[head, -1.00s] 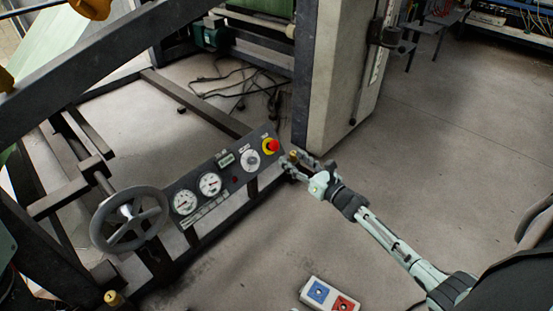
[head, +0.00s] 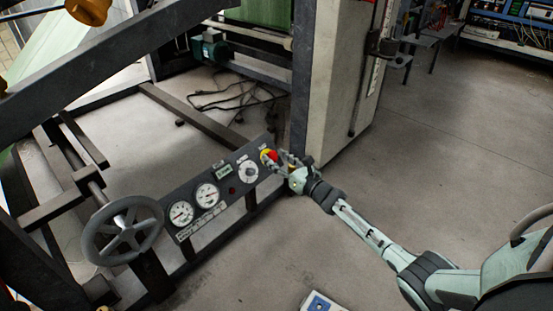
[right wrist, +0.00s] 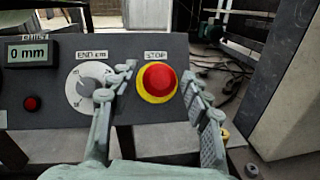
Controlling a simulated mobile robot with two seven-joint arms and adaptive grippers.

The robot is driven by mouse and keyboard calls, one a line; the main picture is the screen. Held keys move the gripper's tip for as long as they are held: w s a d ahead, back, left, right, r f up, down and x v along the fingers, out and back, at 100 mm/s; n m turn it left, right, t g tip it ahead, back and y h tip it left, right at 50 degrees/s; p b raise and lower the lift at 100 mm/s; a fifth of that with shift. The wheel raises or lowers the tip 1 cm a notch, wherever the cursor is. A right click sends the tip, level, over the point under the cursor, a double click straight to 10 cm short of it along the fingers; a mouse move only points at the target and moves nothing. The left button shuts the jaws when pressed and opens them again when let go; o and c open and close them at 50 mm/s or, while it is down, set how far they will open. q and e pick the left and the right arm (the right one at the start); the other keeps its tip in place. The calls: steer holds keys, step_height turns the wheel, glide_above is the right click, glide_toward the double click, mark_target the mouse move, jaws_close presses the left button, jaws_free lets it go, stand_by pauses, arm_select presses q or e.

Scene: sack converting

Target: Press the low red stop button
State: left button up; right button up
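The red stop button (right wrist: 157,80) sits on a yellow ring under the label STOP, at the right end of the dark control panel (right wrist: 60,115). In the head view the red button (head: 272,155) is partly hidden by my right gripper (head: 277,159). My right gripper (right wrist: 168,90) is open in the right wrist view, with one finger to the left of the button and one to the right. Nothing is between the fingers but the view of the button. Whether they touch it I cannot tell. My left gripper is not in view.
A knob marked END cm (right wrist: 88,85), a small red lamp (right wrist: 32,103) and a display (right wrist: 28,53) lie left of the button. A grey handwheel (head: 123,230) stands at the panel's left. A pale column (head: 340,80) rises close behind my gripper. Open floor (head: 440,170) lies right.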

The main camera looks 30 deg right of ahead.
jaws_close()
steer(key=shift+w+a+f, duration=0.15)
steer(key=shift+w+f, duration=0.15)
steer(key=shift+w, duration=0.05)
steer(key=shift+o, duration=1.4)
jaws_free()
steer(key=v, duration=1.2)
